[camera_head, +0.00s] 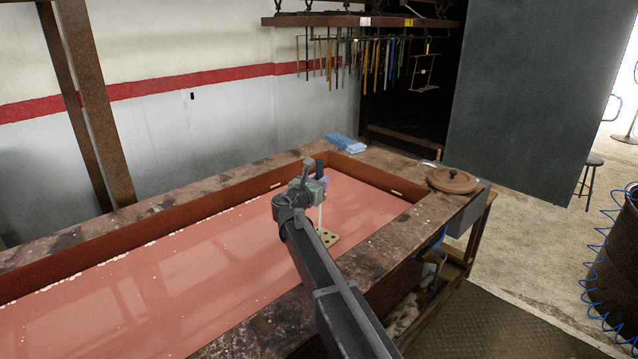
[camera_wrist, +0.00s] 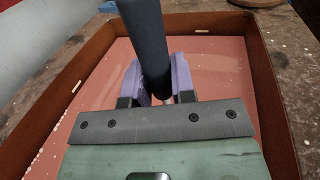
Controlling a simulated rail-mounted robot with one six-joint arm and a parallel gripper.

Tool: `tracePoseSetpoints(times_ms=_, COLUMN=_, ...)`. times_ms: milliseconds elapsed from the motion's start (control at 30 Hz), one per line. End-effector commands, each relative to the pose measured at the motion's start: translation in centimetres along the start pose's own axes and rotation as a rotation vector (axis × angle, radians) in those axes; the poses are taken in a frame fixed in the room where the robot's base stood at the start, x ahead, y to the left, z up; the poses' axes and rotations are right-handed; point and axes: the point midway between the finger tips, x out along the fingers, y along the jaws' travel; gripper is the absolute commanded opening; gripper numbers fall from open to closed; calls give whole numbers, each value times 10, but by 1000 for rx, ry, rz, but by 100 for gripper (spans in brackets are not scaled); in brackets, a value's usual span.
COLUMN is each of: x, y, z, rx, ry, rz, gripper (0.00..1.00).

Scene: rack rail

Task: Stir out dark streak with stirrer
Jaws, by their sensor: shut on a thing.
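The stirrer (camera_head: 328,238) has a dark handle, a pale rod and a tan plate with holes at its foot. It stands roughly upright, its plate at the pink liquid near the right end of the vat. My gripper (camera_head: 322,183) is shut on its handle, above the liquid. In the wrist view the dark handle (camera_wrist: 150,45) passes between my purple fingers (camera_wrist: 161,80). The pink liquid (camera_head: 150,277) fills a wide brown-walled vat and shows pale reflections and white flecks. I cannot make out a dark streak; my arm and gripper hide part of the surface.
The vat's stained rim (camera_head: 215,187) surrounds the liquid. A round brown lid (camera_head: 453,181) and a blue folded cloth (camera_head: 345,142) lie on the rim. Rods and tools hang from a rack (camera_head: 360,21) behind. Open liquid lies to the left.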

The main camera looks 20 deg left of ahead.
Motion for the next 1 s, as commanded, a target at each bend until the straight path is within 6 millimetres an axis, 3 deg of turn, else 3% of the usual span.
tracePoseSetpoints(times_ms=33, x=0, y=0, z=18, rx=0, ry=0, rz=0, gripper=0)
tracePoseSetpoints(times_ms=700, x=-1, y=0, z=122, rx=0, ry=0, rz=0, gripper=0)
tracePoseSetpoints(times_ms=800, x=-1, y=0, z=131, rx=0, ry=0, rz=0, gripper=0)
tracePoseSetpoints(times_ms=1000, x=-1, y=0, z=127, rx=0, ry=0, rz=0, gripper=0)
